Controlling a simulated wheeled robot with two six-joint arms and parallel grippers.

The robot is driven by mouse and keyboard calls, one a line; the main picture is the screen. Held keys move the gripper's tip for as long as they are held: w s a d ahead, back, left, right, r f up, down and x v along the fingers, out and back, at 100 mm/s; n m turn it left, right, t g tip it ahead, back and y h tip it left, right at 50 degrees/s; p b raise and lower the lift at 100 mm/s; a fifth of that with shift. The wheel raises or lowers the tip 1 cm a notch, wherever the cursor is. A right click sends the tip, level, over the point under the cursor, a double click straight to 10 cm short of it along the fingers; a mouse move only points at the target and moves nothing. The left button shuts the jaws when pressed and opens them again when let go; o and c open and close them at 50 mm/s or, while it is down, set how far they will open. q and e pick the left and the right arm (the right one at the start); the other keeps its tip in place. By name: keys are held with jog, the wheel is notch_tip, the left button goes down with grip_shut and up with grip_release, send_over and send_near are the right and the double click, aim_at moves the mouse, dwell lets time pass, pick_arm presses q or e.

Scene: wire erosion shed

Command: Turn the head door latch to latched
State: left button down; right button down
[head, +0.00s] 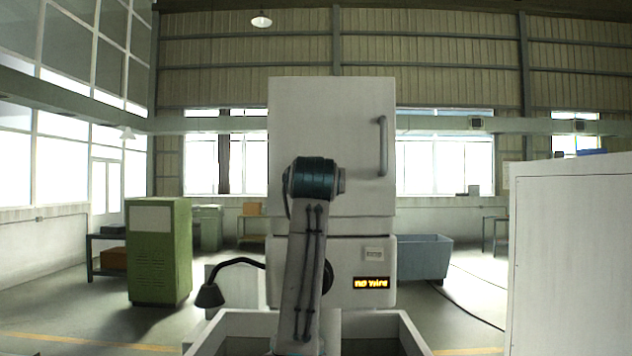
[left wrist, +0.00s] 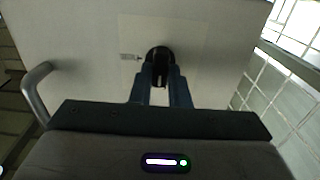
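The white head door (head: 330,120) of the machine is closed, with a bar handle on its right side. In the left wrist view the head door latch (left wrist: 158,55) is a round black knob with a narrow grip piece, on a pale square plate with a small label left of it. My left gripper (left wrist: 160,78) has its two dark fingers close together on both sides of this grip piece, apparently pinching it. In the head view my left arm hides the latch and the gripper. My right gripper is in neither view.
The door handle (left wrist: 36,92) stands out at the left in the wrist view. Below the door, a display (head: 371,283) glows with what reads as "no wire". A black bent lamp (head: 210,294) is at lower left, and a big white cabinet (head: 570,260) at right.

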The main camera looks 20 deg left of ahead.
pick_arm(q)
jog(key=shift+m, duration=0.3)
jog(key=shift+d+f+m+b, duration=0.15)
jog(key=shift+m+b, duration=1.75)
jog(key=shift+m, duration=2.45)
jog(key=shift+f+m+b, duration=0.15)
jog(key=shift+m+b, duration=1.75)
jog(key=shift+m, duration=2.45)
jog(key=shift+w, duration=0.1)
jog(key=c, duration=1.4)
grip_release()
